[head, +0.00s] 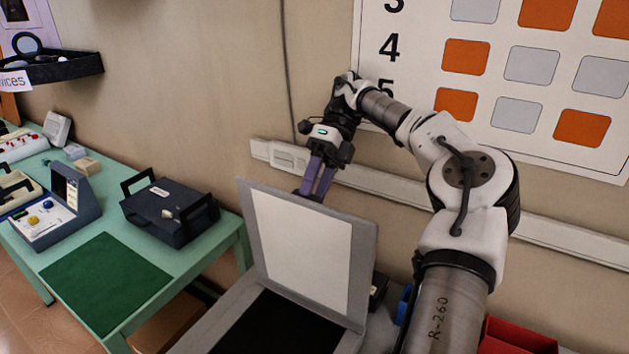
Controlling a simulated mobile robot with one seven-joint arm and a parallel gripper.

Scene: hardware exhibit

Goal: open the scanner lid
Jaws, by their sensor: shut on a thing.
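The scanner lid (306,250) is a grey panel with a pale inner face, raised to a steep angle above the scanner. The scanner base (235,312) lies below it at the bottom of the head view, with a dark glass bed (277,325). My gripper (315,190) is at the lid's upper edge, pointing down, with its purple fingers close together. The fingertips are partly hidden behind the lid's top edge, where they are shut on the lid.
A green table (200,262) on the left holds a dark case (165,215), a green mat (103,284) and several devices. The wall with a white cable trunking (385,183) is close behind my gripper. A red bin (515,338) stands at the lower right.

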